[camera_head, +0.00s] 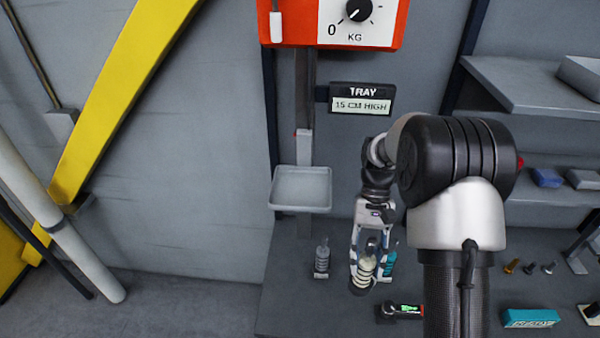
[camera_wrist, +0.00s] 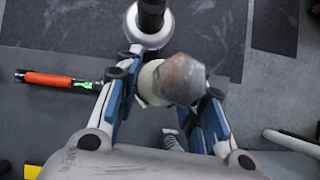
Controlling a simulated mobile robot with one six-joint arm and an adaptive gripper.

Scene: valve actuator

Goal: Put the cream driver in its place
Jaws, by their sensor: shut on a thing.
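My gripper (camera_head: 368,259) points down over the bench, shut on the cream driver (camera_head: 365,268). The driver's ribbed cream body shows between the fingers, roughly upright. Whether its lower end touches the bench I cannot tell. In the wrist view my gripper (camera_wrist: 160,95) has a finger on each side of the cream driver (camera_wrist: 150,84), with a rounded brownish-grey end nearest the camera. A grey driver (camera_head: 321,260) stands just left of my gripper. A teal driver (camera_head: 390,264) is just right, partly hidden by it. The place for the cream driver is not clear in either view.
A hanging tray (camera_head: 301,189) is left of my gripper, under a red scale (camera_head: 335,20). An orange-handled tool with a green light (camera_wrist: 58,79) lies on the bench (camera_head: 300,310). A teal box (camera_head: 531,318) and small bolts lie right. Shelves (camera_head: 530,85) stand at upper right.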

